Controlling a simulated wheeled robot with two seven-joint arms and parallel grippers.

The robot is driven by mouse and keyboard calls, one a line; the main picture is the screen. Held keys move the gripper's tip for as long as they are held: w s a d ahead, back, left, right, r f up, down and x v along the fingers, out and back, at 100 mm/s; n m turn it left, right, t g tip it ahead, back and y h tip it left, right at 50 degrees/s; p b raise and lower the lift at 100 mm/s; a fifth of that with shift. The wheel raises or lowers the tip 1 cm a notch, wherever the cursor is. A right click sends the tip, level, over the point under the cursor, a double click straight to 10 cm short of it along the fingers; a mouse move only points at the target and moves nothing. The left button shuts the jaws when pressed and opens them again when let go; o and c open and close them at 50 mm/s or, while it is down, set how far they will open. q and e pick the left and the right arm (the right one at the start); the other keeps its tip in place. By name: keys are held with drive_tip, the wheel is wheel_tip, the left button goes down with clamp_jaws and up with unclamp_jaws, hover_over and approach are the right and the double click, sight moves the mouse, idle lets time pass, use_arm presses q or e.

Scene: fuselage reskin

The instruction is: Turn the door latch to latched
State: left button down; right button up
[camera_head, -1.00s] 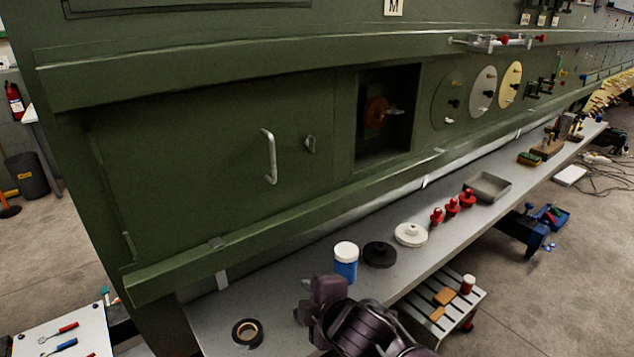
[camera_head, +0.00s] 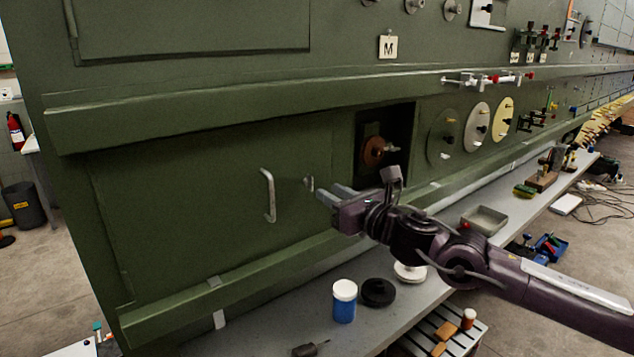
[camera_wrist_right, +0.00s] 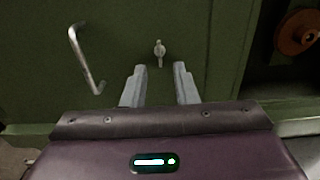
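The door latch (camera_head: 309,184) is a small grey metal piece on the green door (camera_head: 200,200), right of the door's silver bar handle (camera_head: 268,195). In the right wrist view the latch (camera_wrist_right: 159,50) stands upright just beyond the fingertips, between their lines. My right gripper (camera_head: 328,196) is open and empty in front of the panel, just right of and below the latch. In the right wrist view its two grey fingers (camera_wrist_right: 156,70) are apart, with a gap between them and the latch. My left gripper is not in view.
Right of the door is an open recess (camera_head: 400,130) with a copper-coloured disc (camera_head: 374,151). A green ledge (camera_head: 170,312) runs below the door. The grey bench (camera_head: 270,325) holds a blue jar (camera_head: 344,303) and a black disc (camera_head: 377,292).

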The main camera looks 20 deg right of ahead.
drive_tip(key=p+x, duration=0.2)
drive_tip(key=x, duration=0.4)
drive_tip(key=shift+s, duration=0.1)
clamp_jaws()
